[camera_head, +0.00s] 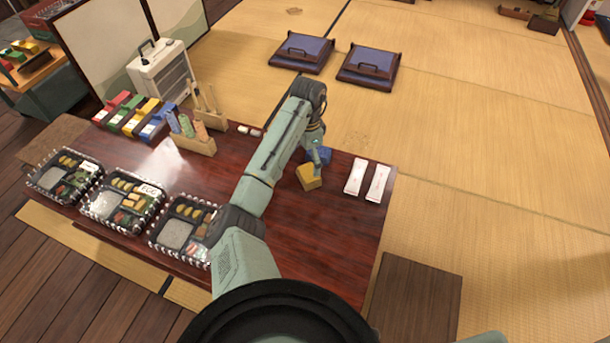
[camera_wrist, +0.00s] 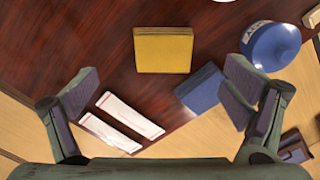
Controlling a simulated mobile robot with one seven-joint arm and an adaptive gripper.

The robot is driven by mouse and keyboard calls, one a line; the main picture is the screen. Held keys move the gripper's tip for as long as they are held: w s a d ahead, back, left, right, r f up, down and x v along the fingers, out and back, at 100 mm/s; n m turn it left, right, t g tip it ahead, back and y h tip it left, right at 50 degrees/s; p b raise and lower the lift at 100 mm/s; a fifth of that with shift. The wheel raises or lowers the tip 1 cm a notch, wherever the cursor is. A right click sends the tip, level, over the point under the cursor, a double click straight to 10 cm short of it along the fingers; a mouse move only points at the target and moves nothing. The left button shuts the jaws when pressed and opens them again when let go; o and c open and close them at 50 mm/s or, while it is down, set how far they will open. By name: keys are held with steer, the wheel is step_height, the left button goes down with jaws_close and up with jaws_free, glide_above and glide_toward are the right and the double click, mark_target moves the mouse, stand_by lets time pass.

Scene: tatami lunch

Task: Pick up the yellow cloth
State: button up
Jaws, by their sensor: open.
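The yellow cloth (camera_wrist: 163,50) is a folded square block lying on the dark red table in the wrist view, ahead of my fingers. It also shows in the head view (camera_head: 309,177), near the table's right part. My gripper (camera_wrist: 158,90) is open and empty, with its fingers spread wide to either side in the wrist view. The cloth is beyond the fingertips and apart from them. In the head view my arm reaches over the table and the fingers are mostly hidden. A blue folded cloth (camera_wrist: 201,88) lies beside the yellow one.
Two white packets (camera_wrist: 130,115) lie near the table edge (camera_head: 390,200). A blue round container (camera_wrist: 270,45) stands close to the right finger in the wrist view. Bento trays (camera_head: 125,205), a wooden holder (camera_head: 195,142) and coloured boxes (camera_head: 135,115) fill the table's left part.

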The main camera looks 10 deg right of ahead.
mark_target(309, 173)
steer(key=f, duration=0.9)
steer(key=shift+w+d, duration=0.2)
steer(key=shift+w, duration=0.05)
steer(key=shift+c, duration=0.3)
steer(key=shift+r, duration=0.1)
steer(key=c, duration=1.1)
steer(key=shift+r, duration=0.5)
step_height(309, 173, up, 2)
steer(key=shift+r, duration=0.25)
steer(key=s+a, duration=0.1)
steer(key=s, duration=0.3)
steer(key=s+a+r, duration=0.1)
steer(key=s, duration=0.4)
steer(key=s+a, duration=0.1)
steer(key=s, duration=0.4)
steer(key=shift+r+p, duration=0.3)
steer(key=shift+s+p, duration=0.35)
steer(key=shift+s, duration=0.5)
